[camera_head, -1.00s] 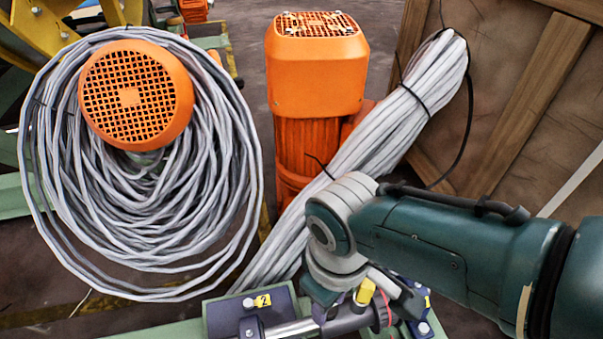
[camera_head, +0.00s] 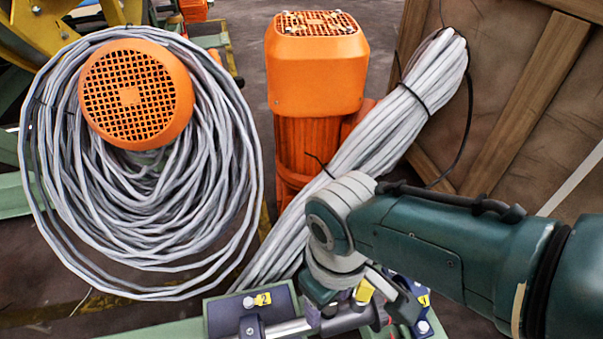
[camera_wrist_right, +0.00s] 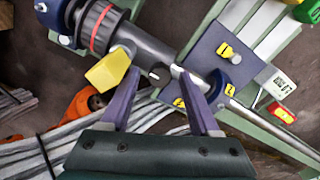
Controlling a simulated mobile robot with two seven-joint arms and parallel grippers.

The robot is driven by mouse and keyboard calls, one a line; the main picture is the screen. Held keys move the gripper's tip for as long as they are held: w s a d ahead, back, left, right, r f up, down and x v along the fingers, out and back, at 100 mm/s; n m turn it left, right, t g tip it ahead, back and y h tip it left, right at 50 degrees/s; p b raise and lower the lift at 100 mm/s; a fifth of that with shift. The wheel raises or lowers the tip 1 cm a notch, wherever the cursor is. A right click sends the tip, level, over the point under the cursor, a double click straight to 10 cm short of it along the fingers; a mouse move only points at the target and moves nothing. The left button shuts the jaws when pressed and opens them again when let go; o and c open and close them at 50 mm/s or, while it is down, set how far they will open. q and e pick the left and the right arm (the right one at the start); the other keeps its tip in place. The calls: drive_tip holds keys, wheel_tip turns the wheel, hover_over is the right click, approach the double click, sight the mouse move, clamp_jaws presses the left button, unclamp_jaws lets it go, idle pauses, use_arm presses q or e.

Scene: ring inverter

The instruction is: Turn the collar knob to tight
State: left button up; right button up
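A dark round bar assembly with a red ring (camera_wrist_right: 103,28) crosses the right wrist view from upper left towards lower right. A yellow block-shaped knob (camera_wrist_right: 108,69) sticks out of its side; it also shows in the head view (camera_head: 364,291), partly behind my wrist. I cannot tell for certain which part is the collar knob. My right gripper (camera_wrist_right: 158,73) has its two purple fingers apart, with the tips at the dark bar (camera_wrist_right: 150,55). The yellow knob is just outside the left finger, not between the fingers. My left gripper is not in view.
Purple mounting plates with yellow number tags (camera_head: 263,299) sit on a green frame (camera_head: 165,331). Behind stand an orange motor (camera_head: 318,75), a grey cable bundle (camera_head: 365,140) and a large cable coil (camera_head: 150,225). A wooden crate (camera_head: 520,110) is at the right.

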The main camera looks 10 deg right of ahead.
wheel_tip(320, 180, up, 10)
drive_tip(key=p, duration=0.9)
